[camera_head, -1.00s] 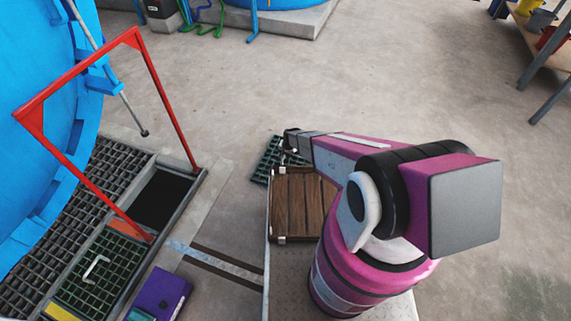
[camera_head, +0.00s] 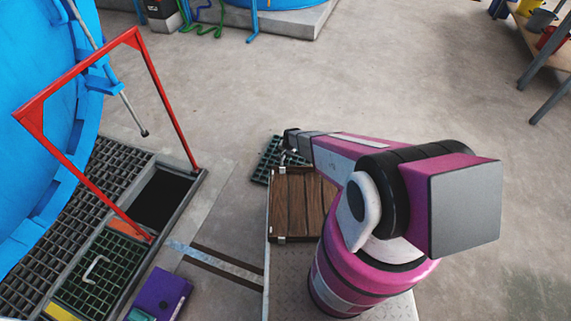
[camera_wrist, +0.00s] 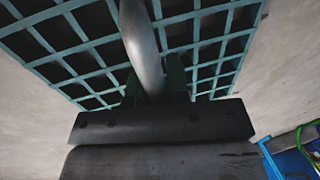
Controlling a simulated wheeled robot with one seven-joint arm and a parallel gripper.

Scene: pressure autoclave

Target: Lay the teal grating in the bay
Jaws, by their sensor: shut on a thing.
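The teal grating (camera_head: 266,160) shows in the head view just beyond the wooden deck, partly hidden by my arm and gripper. In the wrist view the grating (camera_wrist: 80,45) fills the upper part, with a grey bar handle (camera_wrist: 141,40) across it. My gripper (camera_wrist: 155,92) is shut on this handle. In the head view my gripper (camera_head: 290,152) is over the grating, its fingers mostly hidden. The bay has a dark open rectangle (camera_head: 163,198) at the left, under a red frame. A dark green grating with a pale handle (camera_head: 98,268) lies in the compartment nearer me.
A red guard frame (camera_head: 165,95) stands around the open bay, beside the big blue vessel (camera_head: 45,150). A purple box (camera_head: 160,295) sits near the bay's front. A wooden panel (camera_head: 296,205) lies on my deck.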

